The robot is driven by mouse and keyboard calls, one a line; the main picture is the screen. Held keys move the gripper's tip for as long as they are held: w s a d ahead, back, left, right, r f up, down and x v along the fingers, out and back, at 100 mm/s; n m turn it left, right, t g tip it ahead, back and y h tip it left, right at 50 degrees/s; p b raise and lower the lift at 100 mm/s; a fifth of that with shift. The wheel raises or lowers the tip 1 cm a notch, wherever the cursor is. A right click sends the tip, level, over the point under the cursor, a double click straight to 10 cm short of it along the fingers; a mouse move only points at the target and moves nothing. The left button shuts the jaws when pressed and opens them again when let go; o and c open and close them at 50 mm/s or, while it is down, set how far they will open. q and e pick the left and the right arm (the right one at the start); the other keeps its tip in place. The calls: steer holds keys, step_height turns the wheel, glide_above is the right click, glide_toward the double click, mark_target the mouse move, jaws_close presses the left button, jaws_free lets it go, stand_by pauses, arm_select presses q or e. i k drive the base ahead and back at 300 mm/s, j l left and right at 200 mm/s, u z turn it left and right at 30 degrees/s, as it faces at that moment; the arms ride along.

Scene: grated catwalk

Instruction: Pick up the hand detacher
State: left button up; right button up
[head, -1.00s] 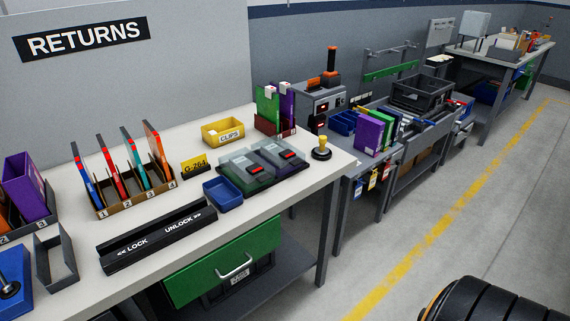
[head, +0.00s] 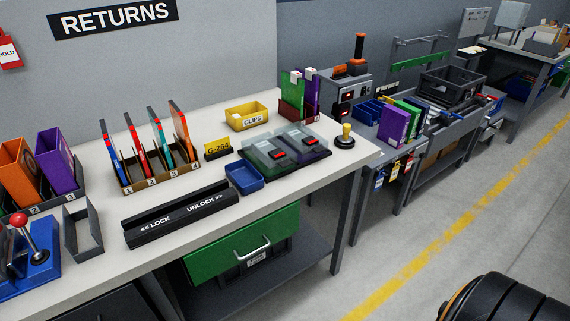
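No object is labelled as a hand detacher, and I cannot tell for sure which one it is. A long black bar (head: 180,217) marked LOCK and UNLOCK lies along the front of the white table (head: 258,205). A blue device (head: 36,268) with a red-ball lever stands at the table's left, cut by the frame edge. A small yellow-knobbed piece on a black base (head: 345,137) stands upright at the table's right end. Neither of my grippers is in view.
A blue tray (head: 244,178), a CLIPS bin (head: 247,117), clear-lidded cases (head: 290,150) and a case rack (head: 150,178) crowd the table. A green drawer (head: 240,243) hangs below. A grey bench (head: 395,142) stands beyond. The floor (head: 470,220) at right has free room.

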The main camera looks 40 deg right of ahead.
mark_target(344, 139)
steer(key=z, duration=1.5)
